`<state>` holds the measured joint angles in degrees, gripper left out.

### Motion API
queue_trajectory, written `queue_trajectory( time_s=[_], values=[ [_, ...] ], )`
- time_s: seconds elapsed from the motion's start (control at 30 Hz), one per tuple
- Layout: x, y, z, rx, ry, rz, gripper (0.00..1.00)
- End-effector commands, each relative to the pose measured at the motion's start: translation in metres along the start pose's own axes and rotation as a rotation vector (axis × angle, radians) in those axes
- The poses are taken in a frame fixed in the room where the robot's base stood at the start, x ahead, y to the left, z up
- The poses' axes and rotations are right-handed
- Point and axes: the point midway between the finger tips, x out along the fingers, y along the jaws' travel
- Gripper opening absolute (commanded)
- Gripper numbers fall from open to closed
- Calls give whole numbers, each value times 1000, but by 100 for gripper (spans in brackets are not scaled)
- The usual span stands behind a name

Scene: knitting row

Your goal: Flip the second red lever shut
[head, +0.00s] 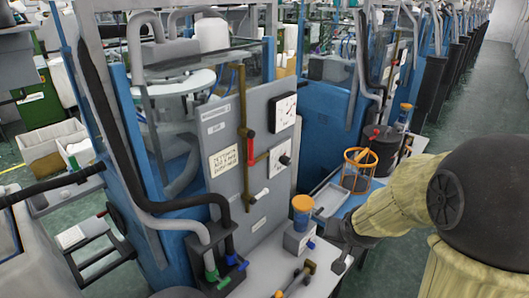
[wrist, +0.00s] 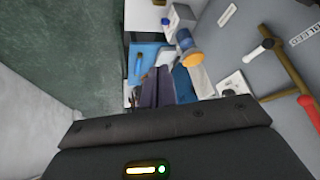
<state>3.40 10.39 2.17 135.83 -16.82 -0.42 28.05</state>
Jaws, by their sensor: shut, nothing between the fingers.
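A red lever (head: 250,149) hangs on the brass pipe (head: 242,100) of the near grey panel, its handle pointing down. It also shows at the right edge of the wrist view (wrist: 308,104). A white-handled lever (head: 260,194) sits lower on the same pipework and also shows in the wrist view (wrist: 258,50). I cannot make out a second red lever on this panel. My gripper (head: 340,264) is shut and empty, to the right of the panel and apart from both levers, low near the table.
Two dials (head: 284,112) are on the panel. A blue jar with an orange lid (head: 302,212) and an orange wire basket (head: 358,170) stand between panel and arm. A black valve box (head: 215,255) with green and blue handles is at front left. Green floor lies open at right.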

Motion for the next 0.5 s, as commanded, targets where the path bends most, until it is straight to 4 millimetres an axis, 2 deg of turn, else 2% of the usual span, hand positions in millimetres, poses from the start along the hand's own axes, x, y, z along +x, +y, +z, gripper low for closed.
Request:
queue_trajectory(
  time_s=[0.03,0.2,0.4,0.5],
  values=[
    [8,-8,-28,43,61,-40,0],
    [31,-47,-102,206,229,-257,0],
    [43,-92,-164,404,279,-607,0],
    [44,-112,-182,500,232,-799,0]
  ],
)
